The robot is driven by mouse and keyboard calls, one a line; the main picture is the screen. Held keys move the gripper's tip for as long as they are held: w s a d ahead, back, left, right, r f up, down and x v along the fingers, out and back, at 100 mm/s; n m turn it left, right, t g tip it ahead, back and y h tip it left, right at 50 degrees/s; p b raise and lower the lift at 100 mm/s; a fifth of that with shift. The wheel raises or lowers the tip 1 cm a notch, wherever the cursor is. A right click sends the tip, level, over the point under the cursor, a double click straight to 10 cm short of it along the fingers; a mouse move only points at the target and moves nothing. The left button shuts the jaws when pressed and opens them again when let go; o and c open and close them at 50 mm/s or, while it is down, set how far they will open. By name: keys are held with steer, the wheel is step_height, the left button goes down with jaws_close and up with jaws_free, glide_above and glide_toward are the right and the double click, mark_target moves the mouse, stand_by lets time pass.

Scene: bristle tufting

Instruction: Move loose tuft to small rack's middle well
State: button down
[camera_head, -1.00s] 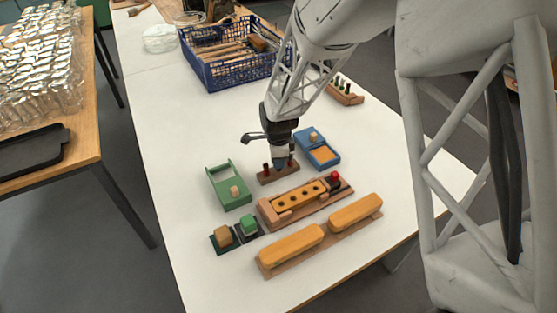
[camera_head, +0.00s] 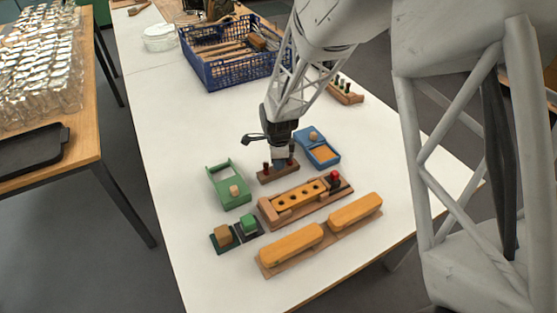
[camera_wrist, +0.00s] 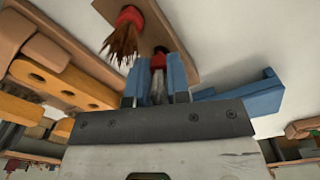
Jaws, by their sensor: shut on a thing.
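The small rack (camera_head: 267,178) is a short brown block on the white table. It carries a dark red tuft at its left end and another upright piece at its right end. My gripper (camera_head: 279,164), with blue fingers, points down over the middle of this rack. In the wrist view the fingers (camera_wrist: 158,78) are shut on a tuft (camera_wrist: 158,62) with a red band, close to the rack board (camera_wrist: 175,20). Another tuft (camera_wrist: 124,38), red with brown bristles, stands in the rack beside it. The fingers hide whether the held tuft sits inside the middle well.
A wooden holed bar (camera_head: 297,198) lies in front of the rack. A green tray (camera_head: 226,172) stands left and a blue box (camera_head: 318,136) right, both close. Two yellow bars (camera_head: 291,245) lie nearer the front edge. A blue basket (camera_head: 212,76) stands behind.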

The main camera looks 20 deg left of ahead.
steer(key=shift+f, duration=0.65)
stand_by(1.7)
steer(key=c, duration=0.6)
jaws_free()
steer(key=shift+r, duration=0.25)
steer(key=shift+r, duration=3.25)
